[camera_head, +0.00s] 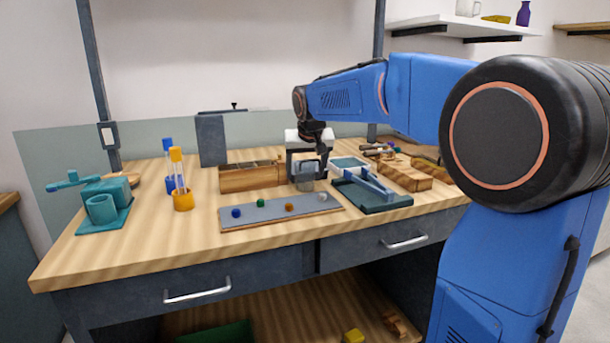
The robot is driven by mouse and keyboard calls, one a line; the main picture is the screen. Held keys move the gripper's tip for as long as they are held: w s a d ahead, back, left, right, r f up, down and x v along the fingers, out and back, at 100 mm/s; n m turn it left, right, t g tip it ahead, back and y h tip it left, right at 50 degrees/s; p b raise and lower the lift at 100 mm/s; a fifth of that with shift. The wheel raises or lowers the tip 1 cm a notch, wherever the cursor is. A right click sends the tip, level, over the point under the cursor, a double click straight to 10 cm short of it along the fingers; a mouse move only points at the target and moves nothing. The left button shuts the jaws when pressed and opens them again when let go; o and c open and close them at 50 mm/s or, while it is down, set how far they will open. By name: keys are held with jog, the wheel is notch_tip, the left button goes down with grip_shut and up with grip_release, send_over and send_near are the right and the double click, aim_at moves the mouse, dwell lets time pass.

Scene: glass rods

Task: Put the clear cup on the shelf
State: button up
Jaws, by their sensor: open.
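My gripper (305,168) is open and points down low over the middle of the workbench. A small grey, see-through shape that looks like the clear cup (306,184) stands on the wood right at the fingertips. The fingers partly hide it, and I cannot tell whether they touch it. A white wall shelf (415,21) is at the top right, behind my arm. It bears a pale container, a yellow dish and a purple vase (523,14). A lower wooden shelf (290,318) lies under the bench.
A wooden box (247,179) stands left of my gripper. A grey tray (270,213) with small coloured pieces lies in front. A dark green device (372,194) is close on the right. Tubes in blue and yellow holders (183,201) stand at left, near a teal fixture (103,209).

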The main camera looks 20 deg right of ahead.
jog(key=shift+s+d+v, duration=0.3)
jog(key=shift+d+v, duration=0.2)
jog(key=shift+v, duration=4.45)
jog(key=s+f, duration=0.3)
jog(key=s, duration=0.4)
jog(key=s+a+f, duration=0.1)
jog(key=s+f, duration=0.3)
jog(key=s, duration=0.3)
jog(key=s+f+n, duration=0.1)
jog(key=s+f, duration=0.2)
jog(key=s, duration=0.4)
jog(key=shift+a+f+g+y, duration=0.25)
jog(key=shift+g+y, duration=0.05)
jog(key=shift+n+y, duration=0.3)
jog(key=shift+n, duration=0.3)
jog(key=s+f, duration=0.4)
jog(key=s, duration=0.1)
jog(key=s+f, duration=1)
jog(key=s, duration=0.1)
jog(key=shift+a, duration=0.4)
jog(key=shift+c, duration=1.2)
jog(key=shift+f, duration=0.1)
